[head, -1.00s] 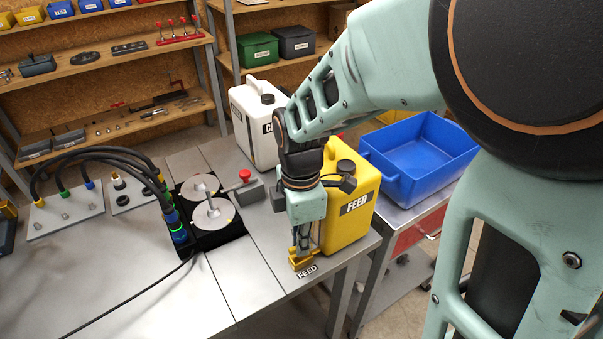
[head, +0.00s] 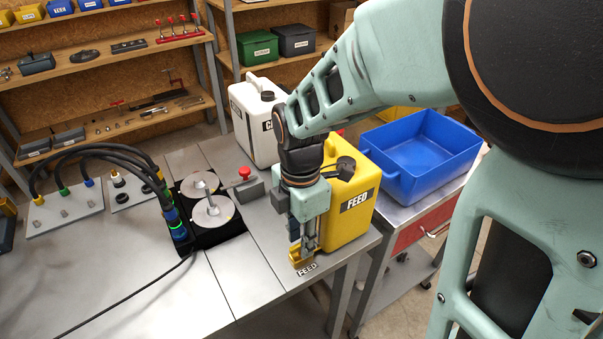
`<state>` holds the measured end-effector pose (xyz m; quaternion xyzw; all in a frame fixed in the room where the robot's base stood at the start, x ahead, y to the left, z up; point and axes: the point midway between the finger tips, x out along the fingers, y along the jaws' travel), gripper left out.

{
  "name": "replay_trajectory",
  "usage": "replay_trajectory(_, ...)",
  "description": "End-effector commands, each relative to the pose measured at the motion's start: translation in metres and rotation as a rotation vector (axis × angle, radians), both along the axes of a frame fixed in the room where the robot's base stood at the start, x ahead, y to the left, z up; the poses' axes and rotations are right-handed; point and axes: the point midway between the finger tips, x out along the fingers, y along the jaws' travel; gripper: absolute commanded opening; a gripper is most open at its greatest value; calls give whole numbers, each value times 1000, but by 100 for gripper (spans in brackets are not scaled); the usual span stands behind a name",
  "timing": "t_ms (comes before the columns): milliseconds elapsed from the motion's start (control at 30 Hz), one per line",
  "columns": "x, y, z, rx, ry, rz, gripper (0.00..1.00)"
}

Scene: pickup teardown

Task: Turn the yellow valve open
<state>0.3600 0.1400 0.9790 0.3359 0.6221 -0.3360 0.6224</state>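The yellow valve (head: 295,262) sits low at the front right edge of the bench, just behind a small FEED label (head: 307,270). My gripper (head: 304,250) points down onto it, with the fingertips at the valve's top, in front of the yellow FEED jug. The fingers and the wrist partly cover the valve. I cannot tell whether the fingers are closed on its handle or only beside it, nor how far the handle is turned.
The yellow FEED jug (head: 343,226) stands close behind my gripper. A white jug (head: 252,128) is farther back. A blue bin (head: 425,160) sits on a cart at right. A hosed fixture with two discs (head: 212,212) stands left.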

Motion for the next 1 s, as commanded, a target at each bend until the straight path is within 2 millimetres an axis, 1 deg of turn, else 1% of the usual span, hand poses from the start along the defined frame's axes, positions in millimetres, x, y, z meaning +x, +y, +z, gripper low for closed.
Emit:
replay_trajectory(167,0,0,1,0,0,-1,26)
replay_trajectory(267,1,0,8,2,-3,-1,26)
replay_trajectory(367,1,0,22,2,-5,-1,26)
replay_trajectory(500,1,0,47,2,-5,-1,26)
replay_trajectory(600,1,0,61,1,-4,-1,26)
replay_trajectory(700,1,0,71,1,-2,-1,26)
replay_trajectory(800,0,0,75,1,-1,-1,26)
replay_trajectory(1000,0,0,75,0,0,0,26)
